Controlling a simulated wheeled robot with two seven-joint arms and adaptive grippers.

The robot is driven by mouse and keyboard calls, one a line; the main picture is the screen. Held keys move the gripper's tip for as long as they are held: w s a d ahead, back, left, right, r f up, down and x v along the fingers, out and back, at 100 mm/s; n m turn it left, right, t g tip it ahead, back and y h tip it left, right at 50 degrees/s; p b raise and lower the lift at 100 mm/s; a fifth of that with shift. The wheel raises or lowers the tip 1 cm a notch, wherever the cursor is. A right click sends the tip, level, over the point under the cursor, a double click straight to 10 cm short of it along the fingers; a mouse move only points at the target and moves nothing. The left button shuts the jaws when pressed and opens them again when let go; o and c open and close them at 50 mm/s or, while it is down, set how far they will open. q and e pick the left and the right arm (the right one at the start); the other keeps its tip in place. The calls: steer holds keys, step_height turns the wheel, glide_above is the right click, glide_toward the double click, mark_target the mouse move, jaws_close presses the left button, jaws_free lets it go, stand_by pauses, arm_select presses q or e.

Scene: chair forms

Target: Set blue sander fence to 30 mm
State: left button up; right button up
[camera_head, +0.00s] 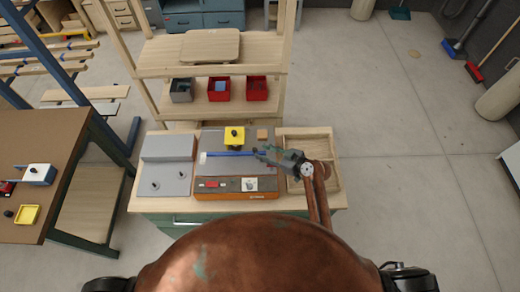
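The sander (212,142) sits on the workbench in front of me, a grey plate with an orange front panel (238,194). A blue fence (228,154) lies across the plate as a thin bar. A yellow block with a black knob (234,140) stands just behind the fence. My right gripper (264,154) comes in from the right, with its fingers at or just above the right end of the fence. Its fingers are too small to tell whether they are open or touch the fence. Any scale marking is unreadable. My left gripper is out of view.
A small wooden block (262,134) sits at the plate's back right. A wooden tray (326,145) is on the right, and a grey unit with knobs (170,150) on the left. Behind is a shelf holding grey and red bins (219,90). A brown table (50,140) stands left.

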steer(key=shift+x, duration=1.2)
steer(key=shift+w+a+f, duration=0.1)
steer(key=shift+w, duration=0.05)
steer(key=shift+f, duration=0.1)
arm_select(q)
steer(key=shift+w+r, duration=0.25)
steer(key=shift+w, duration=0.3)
arm_select(e)
jaws_close()
